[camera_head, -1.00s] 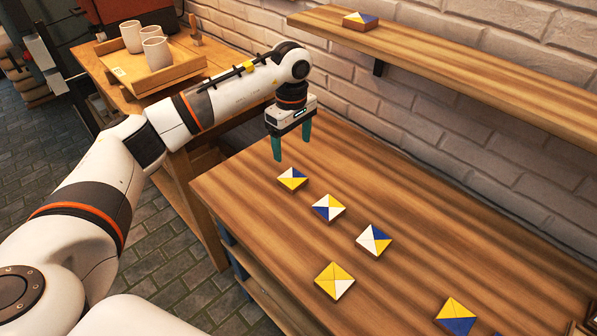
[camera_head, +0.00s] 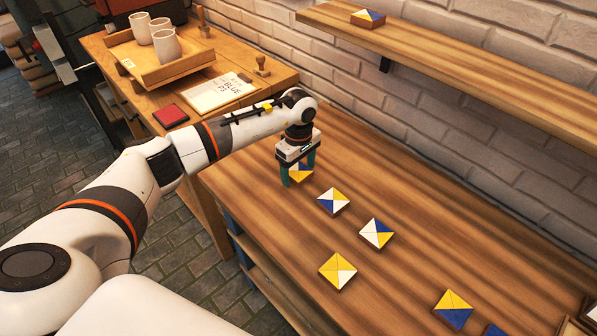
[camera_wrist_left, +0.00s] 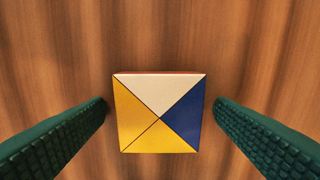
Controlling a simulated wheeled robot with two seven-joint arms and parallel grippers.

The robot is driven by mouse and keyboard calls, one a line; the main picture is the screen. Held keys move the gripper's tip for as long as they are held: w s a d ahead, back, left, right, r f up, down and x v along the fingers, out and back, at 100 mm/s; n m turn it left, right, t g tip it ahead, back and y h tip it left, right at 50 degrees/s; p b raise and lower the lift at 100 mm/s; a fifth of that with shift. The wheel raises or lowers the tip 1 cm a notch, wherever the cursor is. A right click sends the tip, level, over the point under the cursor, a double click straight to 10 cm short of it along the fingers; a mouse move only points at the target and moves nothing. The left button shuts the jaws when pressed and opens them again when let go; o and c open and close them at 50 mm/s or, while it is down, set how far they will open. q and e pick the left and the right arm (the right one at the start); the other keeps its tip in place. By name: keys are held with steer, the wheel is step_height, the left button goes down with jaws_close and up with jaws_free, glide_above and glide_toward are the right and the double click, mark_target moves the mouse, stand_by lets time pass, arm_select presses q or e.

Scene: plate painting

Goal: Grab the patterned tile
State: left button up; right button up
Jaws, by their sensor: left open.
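A patterned tile (camera_head: 301,172) with white, yellow and blue triangles lies on the wooden table near its far left end, partly hidden by my left gripper (camera_head: 299,176) in the head view. The left wrist view shows the tile (camera_wrist_left: 159,112) flat on the wood between the two green fingers of my left gripper (camera_wrist_left: 160,125). The fingers are open, one on each side, with a gap to the tile on both sides. My right gripper is not in view.
More patterned tiles lie along the table (camera_head: 420,250): one close by (camera_head: 333,201), another (camera_head: 376,233), a mostly yellow one (camera_head: 338,271) and others at front right. A shelf (camera_head: 470,75) with a tile (camera_head: 368,18) runs along the brick wall. A side table holds a tray of cups (camera_head: 165,70).

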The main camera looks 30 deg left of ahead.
arm_select(q)
steer(key=shift+r, duration=0.1)
steer(key=c, duration=1.1)
